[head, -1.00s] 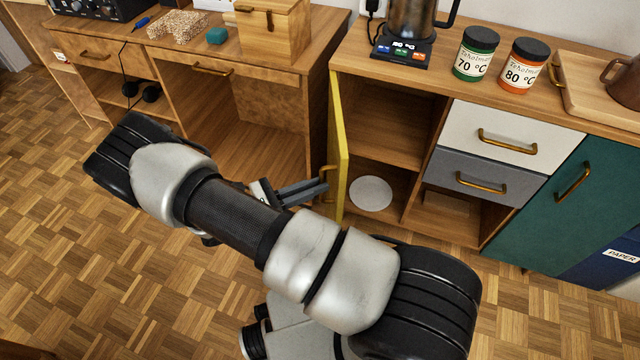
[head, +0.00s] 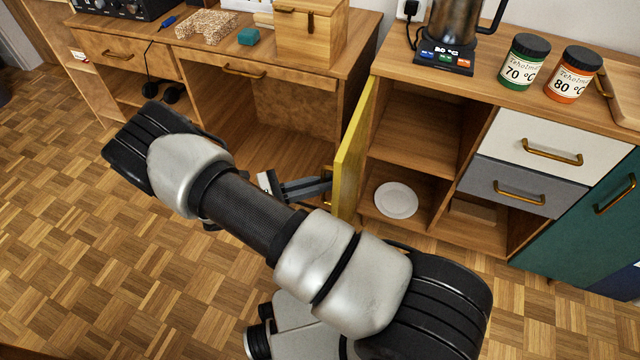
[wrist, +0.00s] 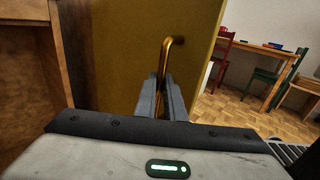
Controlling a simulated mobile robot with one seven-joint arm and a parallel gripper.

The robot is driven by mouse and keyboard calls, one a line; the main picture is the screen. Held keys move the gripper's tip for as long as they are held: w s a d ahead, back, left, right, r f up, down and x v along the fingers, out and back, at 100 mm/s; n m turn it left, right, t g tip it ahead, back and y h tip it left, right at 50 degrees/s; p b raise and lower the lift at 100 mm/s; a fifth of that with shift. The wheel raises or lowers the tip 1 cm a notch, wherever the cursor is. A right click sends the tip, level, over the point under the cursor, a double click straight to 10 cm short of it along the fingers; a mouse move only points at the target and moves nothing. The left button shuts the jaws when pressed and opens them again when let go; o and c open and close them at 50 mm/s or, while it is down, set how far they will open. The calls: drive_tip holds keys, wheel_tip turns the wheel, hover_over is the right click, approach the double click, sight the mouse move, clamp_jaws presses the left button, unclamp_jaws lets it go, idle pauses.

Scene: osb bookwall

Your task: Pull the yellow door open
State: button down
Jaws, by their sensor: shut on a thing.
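The yellow door (head: 352,150) stands open at the left side of the right-hand cabinet, swung outward so the shelves behind it show. In the wrist view the door's face (wrist: 125,50) fills the middle. Its brass handle (wrist: 168,55) runs down between my fingers. My gripper (wrist: 163,95) is shut on the handle; in the head view my gripper (head: 326,185) reaches the door from its left side. Most of the handle is hidden by the fingers in the head view.
Inside the cabinet a white plate (head: 396,200) lies on the lower shelf. A wooden desk (head: 225,70) stands close to the left. A white drawer (head: 550,150) and a grey drawer (head: 515,185) are to the right. Parquet floor (head: 90,230) is free at the left.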

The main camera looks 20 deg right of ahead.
drive_tip(key=shift+w+d+r, duration=0.2)
drive_tip(key=shift+w+d, duration=0.1)
drive_tip(key=c, duration=1.8)
unclamp_jaws()
drive_tip(key=shift+d, duration=0.1)
drive_tip(key=shift+c, duration=0.2)
drive_tip(key=shift+s+a, duration=0.15)
drive_tip(key=shift+a, duration=0.05)
drive_tip(key=shift+a+f, duration=0.1)
drive_tip(key=shift+a, duration=0.05)
drive_tip(key=s+a, duration=0.1)
drive_tip(key=a, duration=1.6)
drive_tip(key=shift+p, duration=0.35)
